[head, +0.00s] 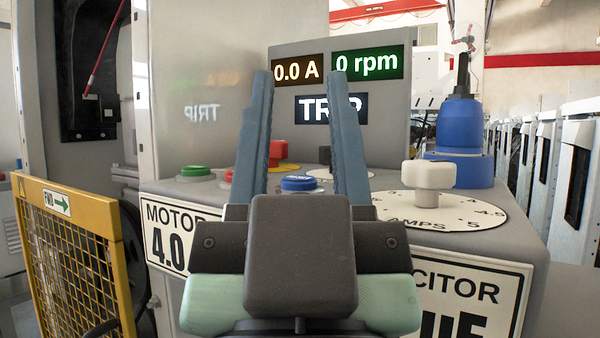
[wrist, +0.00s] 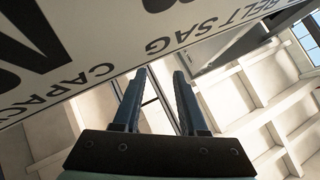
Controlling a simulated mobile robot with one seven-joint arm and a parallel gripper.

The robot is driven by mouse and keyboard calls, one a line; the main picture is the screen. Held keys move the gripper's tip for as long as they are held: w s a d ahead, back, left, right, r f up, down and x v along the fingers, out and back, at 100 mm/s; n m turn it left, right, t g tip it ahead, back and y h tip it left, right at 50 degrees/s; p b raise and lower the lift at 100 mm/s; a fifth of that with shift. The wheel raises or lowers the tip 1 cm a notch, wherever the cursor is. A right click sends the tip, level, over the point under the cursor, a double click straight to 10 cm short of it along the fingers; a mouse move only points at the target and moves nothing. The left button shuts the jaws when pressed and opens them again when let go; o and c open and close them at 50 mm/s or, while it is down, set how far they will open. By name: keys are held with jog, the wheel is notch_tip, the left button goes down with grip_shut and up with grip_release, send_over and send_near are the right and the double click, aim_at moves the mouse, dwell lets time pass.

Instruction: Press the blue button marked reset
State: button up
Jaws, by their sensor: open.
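The blue button (head: 301,183) sits on the top of the grey control panel (head: 460,233). It shows in the head view between the two fingers of my gripper (head: 300,75). White lettering on its top is too small to read surely. My gripper is open and empty, its fingers pointing forward and up in front of the panel. In the wrist view my gripper (wrist: 160,75) shows below a white lettered panel face, and the blue button is not in view there.
A green button (head: 195,171), a red knob (head: 277,150) and a white dial knob (head: 428,175) stand on the panel. A display (head: 332,108) behind reads TRIP, 0.0 A and 0 rpm. A yellow mesh guard (head: 75,260) is at left, a blue bottle-like object (head: 460,128) at right.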

grip_shut()
dwell(1.4)
